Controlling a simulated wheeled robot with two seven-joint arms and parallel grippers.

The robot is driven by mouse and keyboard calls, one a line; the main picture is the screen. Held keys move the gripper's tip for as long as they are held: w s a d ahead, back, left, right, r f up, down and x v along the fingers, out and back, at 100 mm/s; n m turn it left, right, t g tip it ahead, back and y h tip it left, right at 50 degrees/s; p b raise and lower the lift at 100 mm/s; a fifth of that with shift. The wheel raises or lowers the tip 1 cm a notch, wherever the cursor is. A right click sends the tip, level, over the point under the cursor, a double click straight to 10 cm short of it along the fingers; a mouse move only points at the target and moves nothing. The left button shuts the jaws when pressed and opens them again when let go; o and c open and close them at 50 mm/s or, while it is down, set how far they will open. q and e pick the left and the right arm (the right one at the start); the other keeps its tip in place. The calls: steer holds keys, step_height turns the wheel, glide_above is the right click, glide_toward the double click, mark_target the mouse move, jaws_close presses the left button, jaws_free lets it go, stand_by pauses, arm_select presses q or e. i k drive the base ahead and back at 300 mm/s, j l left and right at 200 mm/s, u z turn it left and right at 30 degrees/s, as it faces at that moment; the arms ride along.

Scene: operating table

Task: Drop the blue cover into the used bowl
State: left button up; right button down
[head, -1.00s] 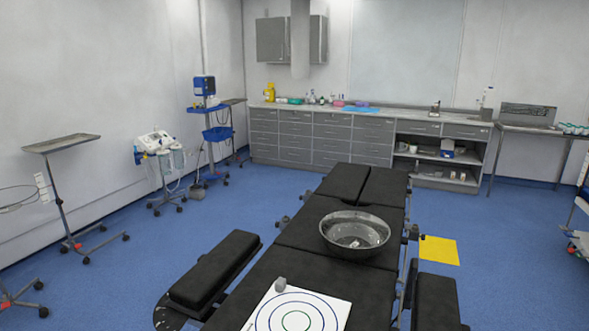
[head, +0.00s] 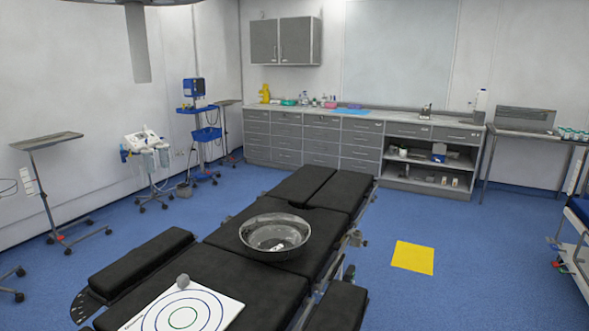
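A flat light-blue sheet (head: 351,112), which may be the blue cover, lies on the grey counter at the far wall, well away from the bowl. Neither of my grippers shows in the head view.
The operating table (head: 262,290) fills the lower middle. A white sheet with rings (head: 215,305) and a small grey piece (head: 183,281) lie on it. A yellow square (head: 413,257) marks the blue floor right of the table. Wheeled stands (head: 47,143) are on the left. Floor between table and counter is clear.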

mark_target(271, 248)
steer(key=i+l, duration=0.2)
steer(key=l, duration=0.15)
steer(key=i+l+u, duration=0.1)
steer(key=l, duration=0.25)
steer(key=i+l, duration=0.3)
steer(key=i+l+u, duration=0.1)
steer(key=l, duration=0.35)
steer(key=i+l+u, duration=0.1)
steer(key=i+l, duration=0.15)
steer(key=l, duration=0.15)
steer(key=i+l, duration=0.2)
steer(key=l, duration=0.2)
steer(key=i+u, duration=0.1)
steer(key=i, duration=0.7)
